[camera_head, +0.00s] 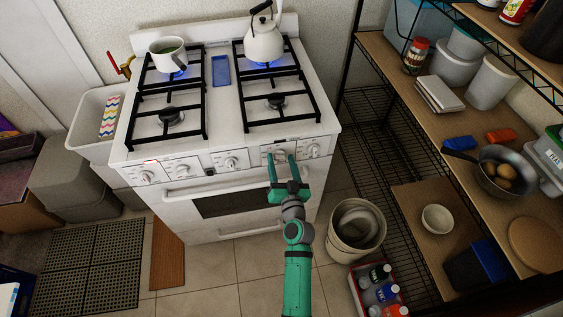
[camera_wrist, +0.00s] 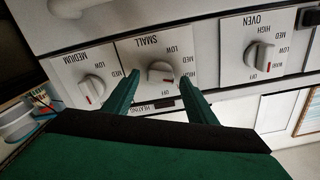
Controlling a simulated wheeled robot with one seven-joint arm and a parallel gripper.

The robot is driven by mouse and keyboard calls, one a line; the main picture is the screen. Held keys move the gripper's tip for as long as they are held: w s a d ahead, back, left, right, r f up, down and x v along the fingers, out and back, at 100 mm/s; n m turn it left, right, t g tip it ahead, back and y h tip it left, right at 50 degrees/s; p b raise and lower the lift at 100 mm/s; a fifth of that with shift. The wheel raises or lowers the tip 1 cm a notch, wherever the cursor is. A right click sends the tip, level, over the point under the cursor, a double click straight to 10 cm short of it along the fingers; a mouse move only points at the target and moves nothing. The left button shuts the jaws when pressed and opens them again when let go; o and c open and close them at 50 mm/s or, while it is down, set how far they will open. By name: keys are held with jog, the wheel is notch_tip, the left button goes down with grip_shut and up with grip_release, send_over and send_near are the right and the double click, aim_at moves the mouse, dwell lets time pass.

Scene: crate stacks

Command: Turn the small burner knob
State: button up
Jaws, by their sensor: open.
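The small burner knob (camera_wrist: 160,73) is white and round, on a stove panel labelled SMALL. The lettering appears upside down in the wrist view. In the head view the knob (camera_head: 281,153) is second from the right on the white stove front (camera_head: 200,178). My green gripper (camera_head: 282,160) is open, with one finger on either side of the knob. In the wrist view the fingertips (camera_wrist: 160,76) flank it with visible gaps; contact is not clear.
The medium knob (camera_wrist: 91,89) and oven knob (camera_wrist: 258,55) flank the small one. A bin (camera_head: 336,245) and wire shelving (camera_head: 385,150) stand to the right.

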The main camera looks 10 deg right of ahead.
jog(key=shift+c, duration=0.7)
jog(key=c, duration=0.9)
jog(key=shift+c, duration=0.2)
jog(key=shift+m, duration=0.4)
jog(key=m, duration=0.2)
jog(key=shift+d+m, duration=0.1)
jog(key=shift+m, duration=0.3)
jog(key=m, duration=0.3)
jog(key=shift+d+f+m, duration=0.1)
jog(key=shift+f+m, duration=0.05)
jog(key=shift+m, duration=0.25)
jog(key=m, duration=0.6)
jog(key=shift+f+m, duration=0.15)
jog(key=shift+m, duration=0.15)
jog(key=o, duration=1.1)
